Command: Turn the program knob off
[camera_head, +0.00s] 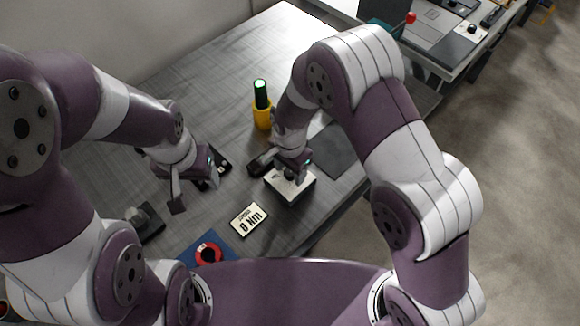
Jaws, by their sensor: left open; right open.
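A small white-sided box (294,189) stands on the grey table, under my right gripper. Its top is partly covered by the gripper, and I cannot clearly make out a program knob on it. My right gripper (278,168) is open and points down at the box; whether its fingers touch anything there I cannot tell.
A yellow holder with a green-topped black cylinder (262,104) stands behind the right gripper. A dark mat (337,150) lies right. The table's back left is clear.

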